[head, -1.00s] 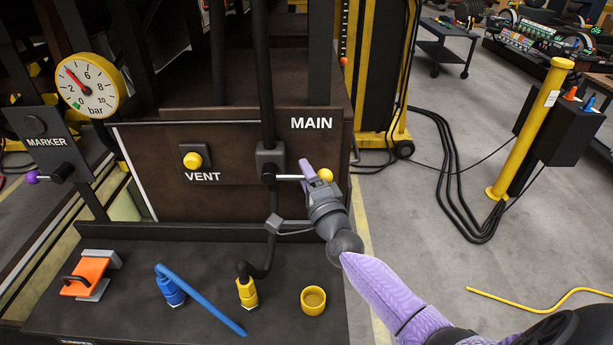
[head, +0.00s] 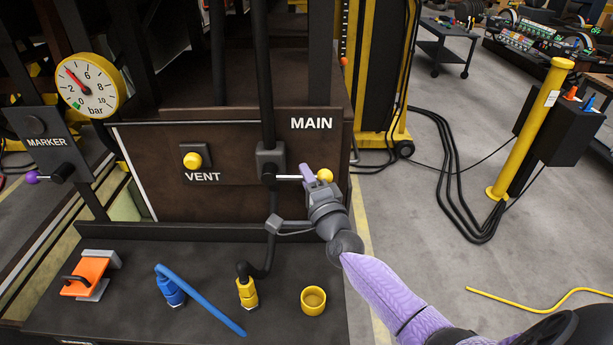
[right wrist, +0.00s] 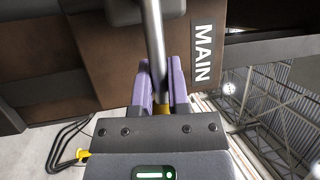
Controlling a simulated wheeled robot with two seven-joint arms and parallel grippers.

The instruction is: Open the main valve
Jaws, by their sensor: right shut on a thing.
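The main valve (head: 270,162) is a dark block on a black pipe, under the white word MAIN on the brown panel. Its silver lever (head: 288,177) points right, about level, and ends in a yellow knob (head: 324,176). My right gripper (head: 308,175) is shut on the lever close to the knob. In the right wrist view the lever (right wrist: 153,40) runs between the purple fingers (right wrist: 158,88), and a bit of yellow shows at their base. My left gripper is not in view.
A yellow VENT knob (head: 193,160) sits left on the panel (head: 230,200). A pressure gauge (head: 91,86) and a MARKER lever (head: 45,178) are further left. The shelf below holds an orange clamp (head: 86,276), a blue fitting (head: 171,288), a yellow fitting (head: 247,293) and a yellow cap (head: 313,300).

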